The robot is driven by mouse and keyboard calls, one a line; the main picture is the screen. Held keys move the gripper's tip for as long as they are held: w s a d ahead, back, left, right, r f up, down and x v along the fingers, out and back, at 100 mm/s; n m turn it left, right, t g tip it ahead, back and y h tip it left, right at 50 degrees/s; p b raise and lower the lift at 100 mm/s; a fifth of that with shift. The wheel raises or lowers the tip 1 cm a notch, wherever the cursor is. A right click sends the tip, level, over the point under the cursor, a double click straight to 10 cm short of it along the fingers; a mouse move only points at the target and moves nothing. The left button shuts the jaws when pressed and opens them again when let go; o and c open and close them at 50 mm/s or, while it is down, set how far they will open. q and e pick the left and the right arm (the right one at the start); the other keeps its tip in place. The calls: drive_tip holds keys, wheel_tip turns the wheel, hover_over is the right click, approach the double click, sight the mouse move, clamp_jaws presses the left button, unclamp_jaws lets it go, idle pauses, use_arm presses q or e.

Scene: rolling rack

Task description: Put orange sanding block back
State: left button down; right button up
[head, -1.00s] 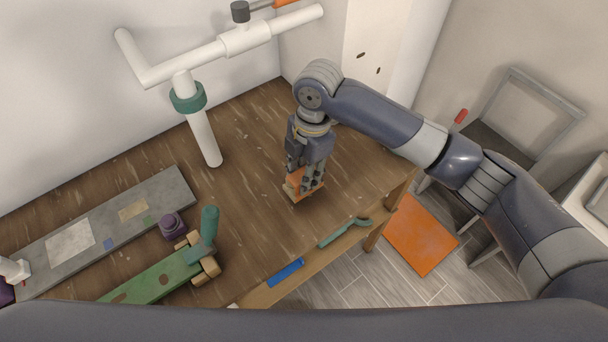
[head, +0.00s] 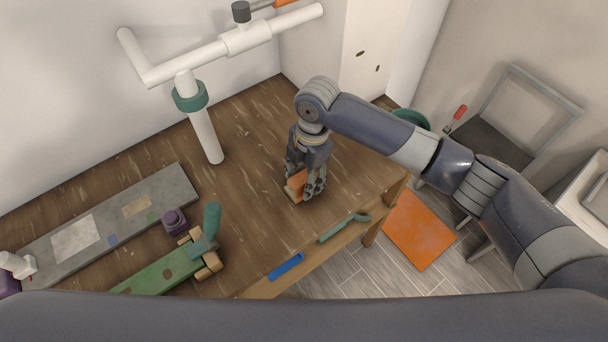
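The orange sanding block (head: 297,184) is at the middle of the wooden workbench top, with a tan lower side showing. My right gripper (head: 304,190) reaches down over it from the right, with its fingers on both sides of the block. The fingers look closed on the block. I cannot tell whether the block touches the bench or is just above it. My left gripper is out of view.
The wooden bench (head: 255,225) is clear around the block. A white pipe stand with a green collar (head: 190,97) rises behind it. At left are a grey board (head: 160,200), a purple knob (head: 174,221) and a green plane-like tool (head: 165,272). A blue item (head: 286,266) lies along the front edge.

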drive_tip(key=shift+r, duration=0.1)
wheel_tip(320, 180, up, 12)
drive_tip(key=d+b, duration=0.1)
drive_tip(key=b, duration=0.2)
drive_tip(key=shift+w, duration=0.4)
idle(0.3)
